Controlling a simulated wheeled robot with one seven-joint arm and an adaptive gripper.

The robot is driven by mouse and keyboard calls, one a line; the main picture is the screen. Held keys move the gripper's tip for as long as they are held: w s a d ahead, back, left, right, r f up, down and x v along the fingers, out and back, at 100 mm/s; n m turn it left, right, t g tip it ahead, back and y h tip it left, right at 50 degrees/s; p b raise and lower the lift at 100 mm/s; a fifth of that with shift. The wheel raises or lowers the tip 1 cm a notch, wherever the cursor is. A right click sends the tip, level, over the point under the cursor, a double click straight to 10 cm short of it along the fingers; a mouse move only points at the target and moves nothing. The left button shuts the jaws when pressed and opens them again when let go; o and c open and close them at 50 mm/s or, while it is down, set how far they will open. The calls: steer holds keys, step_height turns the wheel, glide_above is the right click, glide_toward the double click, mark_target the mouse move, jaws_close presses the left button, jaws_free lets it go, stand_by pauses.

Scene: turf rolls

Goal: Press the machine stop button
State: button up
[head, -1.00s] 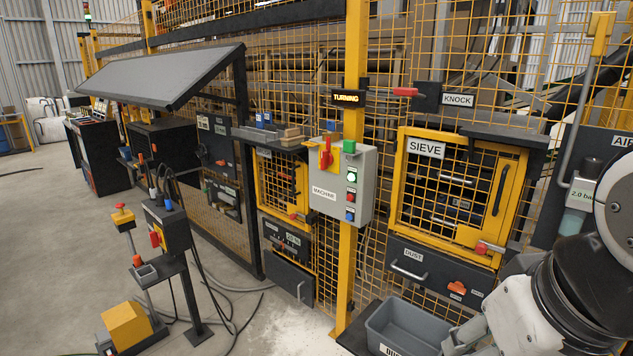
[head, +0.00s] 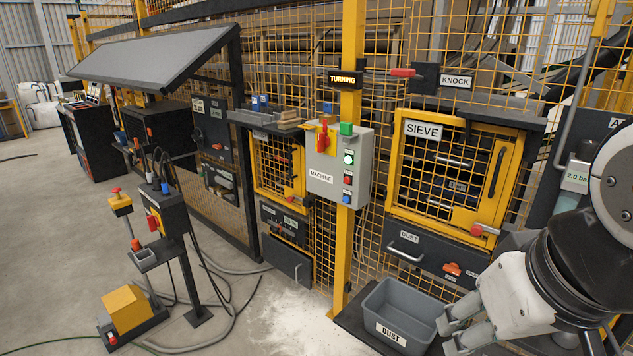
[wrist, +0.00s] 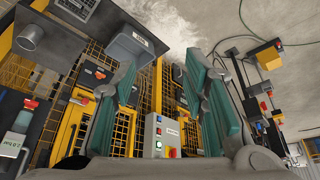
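The grey box labelled MACHINE (head: 316,178) is mounted on a yellow post in the middle of the head view. Its front has a lit green button (head: 349,158), a red button (head: 348,180) below that and a blue button (head: 347,199) lowest. A red rotary switch on a yellow plate (head: 322,140) sits at its upper left. The box also shows, upside down, between my fingers in the wrist view (wrist: 172,133). My gripper (head: 447,336) is at lower right in the head view, apart from the box. Its fingers (wrist: 163,62) are spread and empty.
A grey DUST bin (head: 400,312) stands low in front of the fence, beside my gripper. The SIEVE door (head: 455,172) and its handles are to the right. A control stand (head: 172,222) with cables is at left. The open floor (head: 60,240) is at far left.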

jaws_close()
stand_by(1.3)
